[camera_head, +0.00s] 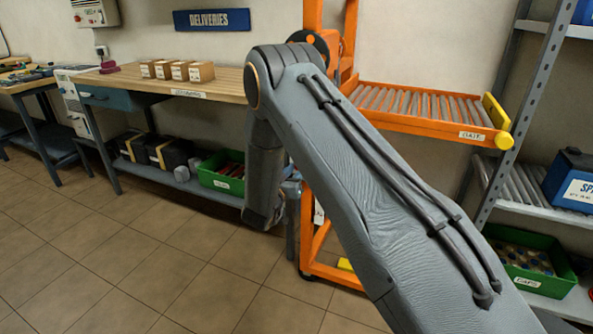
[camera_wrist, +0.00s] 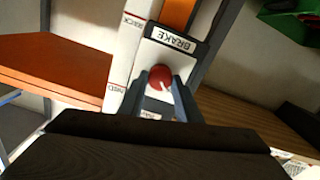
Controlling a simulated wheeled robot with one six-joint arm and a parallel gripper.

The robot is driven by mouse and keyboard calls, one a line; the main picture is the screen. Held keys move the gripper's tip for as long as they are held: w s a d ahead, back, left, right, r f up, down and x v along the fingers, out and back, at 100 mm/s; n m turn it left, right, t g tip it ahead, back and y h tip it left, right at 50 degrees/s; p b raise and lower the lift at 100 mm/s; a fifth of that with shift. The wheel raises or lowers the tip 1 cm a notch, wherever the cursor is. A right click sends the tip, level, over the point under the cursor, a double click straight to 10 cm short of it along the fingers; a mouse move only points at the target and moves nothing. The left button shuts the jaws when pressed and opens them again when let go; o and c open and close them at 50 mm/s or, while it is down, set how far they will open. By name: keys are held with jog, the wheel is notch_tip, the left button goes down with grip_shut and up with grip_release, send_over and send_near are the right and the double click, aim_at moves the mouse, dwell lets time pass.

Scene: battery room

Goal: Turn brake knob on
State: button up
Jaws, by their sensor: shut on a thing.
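The brake knob (camera_wrist: 159,75) is a small round red knob with a pale mark near its lower right edge in the wrist view. It sits below a white label reading BRAKE (camera_wrist: 172,40) on a dark-edged plate. My gripper (camera_wrist: 160,87) is shut on the knob, with one finger on each side of it. The label looks upside down in the wrist view. In the head view my arm hides the knob, and the gripper's hold cannot be made out there.
An orange frame (camera_head: 329,256) carries a roller deck (camera_head: 425,104) with a yellow end stop (camera_head: 496,112). A wooden workbench (camera_head: 222,83) with several small boxes stands left. Grey shelving (camera_head: 529,100) stands right. The tiled floor (camera_head: 170,270) at front left is clear.

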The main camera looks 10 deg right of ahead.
jog(key=shift+m, duration=0.3)
jog(key=shift+s+f+m, duration=0.1)
jog(key=shift+m, duration=8.5)
jog(key=o, duration=1.1)
jog(key=shift+c, duration=0.2)
jog(key=shift+d, duration=0.1)
